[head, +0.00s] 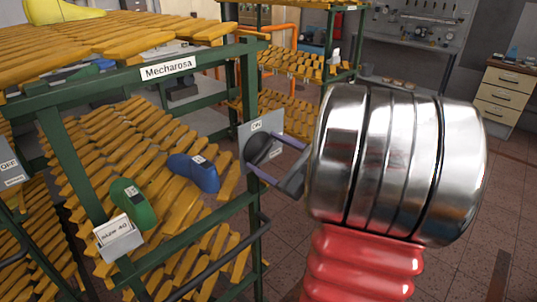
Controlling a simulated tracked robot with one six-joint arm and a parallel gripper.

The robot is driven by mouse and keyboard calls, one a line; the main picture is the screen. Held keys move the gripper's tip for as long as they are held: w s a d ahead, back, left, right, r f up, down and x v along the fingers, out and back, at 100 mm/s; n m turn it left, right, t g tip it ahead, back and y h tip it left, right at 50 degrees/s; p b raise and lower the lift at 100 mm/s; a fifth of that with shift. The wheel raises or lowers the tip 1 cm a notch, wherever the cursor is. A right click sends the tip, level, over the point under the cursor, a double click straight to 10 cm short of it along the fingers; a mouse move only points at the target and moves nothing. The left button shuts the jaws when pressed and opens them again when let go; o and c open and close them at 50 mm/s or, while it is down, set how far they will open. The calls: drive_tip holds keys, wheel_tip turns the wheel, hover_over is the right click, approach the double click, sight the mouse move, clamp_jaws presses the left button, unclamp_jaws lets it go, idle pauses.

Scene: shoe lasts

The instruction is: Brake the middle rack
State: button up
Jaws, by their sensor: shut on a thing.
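A green-framed rack (120,80) with slatted wooden shelves and a "Mecharosa" sign fills the left side. A grey plate (273,124) is fixed at its right-hand post and bears a small white label that seems to read "ON". A black round knob (256,149) sits on this plate. My gripper (262,156) reaches in from the right with its thin purple-grey fingers shut on the knob. The fingers hide part of the knob. I cannot tell from this view which rack is the middle one.
A blue shoe last (195,172) and a green shoe last (131,204) lie on the sloped shelf. A grey plate labelled "OFF" (10,172) is at the left edge. Another rack (290,60) stands behind. Tiled floor (490,215) is clear at right.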

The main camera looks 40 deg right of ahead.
drive_tip(key=n, duration=0.6)
drive_tip(key=shift+a+f, duration=0.15)
drive_tip(key=n, duration=0.6)
drive_tip(key=shift+f, duration=0.2)
drive_tip(key=o, duration=1)
drive_tip(key=shift+r, duration=0.1)
drive_tip(key=shift+o, duration=0.2)
drive_tip(key=shift+s, duration=0.15)
drive_tip(key=s, duration=1.3)
drive_tip(key=shift+s+d, duration=0.2)
drive_tip(key=shift+s, duration=0.05)
